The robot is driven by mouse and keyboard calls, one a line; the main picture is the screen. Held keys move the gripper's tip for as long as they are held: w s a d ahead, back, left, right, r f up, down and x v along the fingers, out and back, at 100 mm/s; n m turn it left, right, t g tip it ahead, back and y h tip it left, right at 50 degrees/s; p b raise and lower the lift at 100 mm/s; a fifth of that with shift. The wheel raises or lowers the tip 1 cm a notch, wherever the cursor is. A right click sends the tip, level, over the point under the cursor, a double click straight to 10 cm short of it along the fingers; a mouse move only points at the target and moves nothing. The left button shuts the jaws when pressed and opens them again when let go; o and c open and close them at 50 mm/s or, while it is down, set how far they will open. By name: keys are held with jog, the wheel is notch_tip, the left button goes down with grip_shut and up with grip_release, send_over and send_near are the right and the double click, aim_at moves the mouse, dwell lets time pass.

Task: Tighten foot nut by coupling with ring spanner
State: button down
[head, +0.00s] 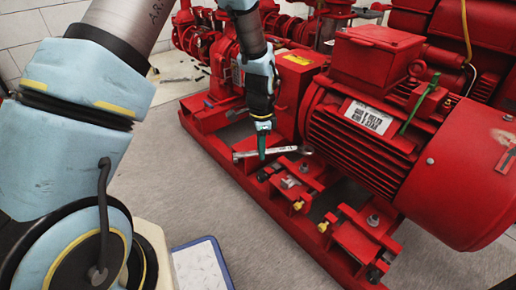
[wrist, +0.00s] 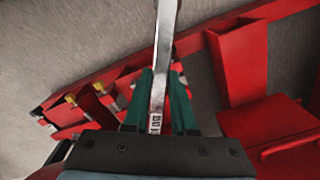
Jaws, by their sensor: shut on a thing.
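My gripper (head: 262,150) has green fingers and is shut on a silver ring spanner (head: 248,154), held nearly level over the near side of the red base frame. In the wrist view the spanner (wrist: 165,45) runs up from between the fingers (wrist: 160,105) and leaves the top edge, so its far end is hidden there. In the head view its ring end (head: 306,150) lies by the motor foot on the coupling side. The nut there is too small to make out, and I cannot tell whether the ring is around it. A grey foot nut (head: 373,220) shows at the motor's other foot.
The red motor (head: 365,110) stands right of the spanner. The red pump parts (head: 225,75) stand behind my gripper. Brass-coloured bolts (head: 297,205) stick up along the near rail. A blue-edged board (head: 200,262) lies at the bottom. The grey floor before the frame is clear.

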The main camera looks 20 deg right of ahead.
jog(key=shift+r+p, duration=0.15)
jog(key=shift+p, duration=0.35)
jog(key=shift+f+b, duration=1.15)
jog(key=shift+f, duration=1.5)
jog(key=shift+f+b, duration=0.55)
jog(key=shift+f, duration=0.75)
jog(key=shift+w, duration=0.1)
jog(key=shift+w+d+r+m+p, duration=0.1)
jog(key=shift+w+d+m+p, duration=0.1)
jog(key=shift+w+m+p, duration=0.35)
jog(key=shift+w+d+m+p, duration=0.15)
jog(key=shift+w+m+p, duration=0.2)
jog(key=shift+w, duration=0.25)
jog(key=w+d+m+p, duration=0.3)
jog(key=w+d+m, duration=0.4)
jog(key=m, duration=0.1)
jog(key=shift+w+d, duration=0.3)
jog(key=shift+d, duration=0.05)
jog(key=shift+s+a+p, duration=0.2)
jog(key=shift+a+p, duration=0.25)
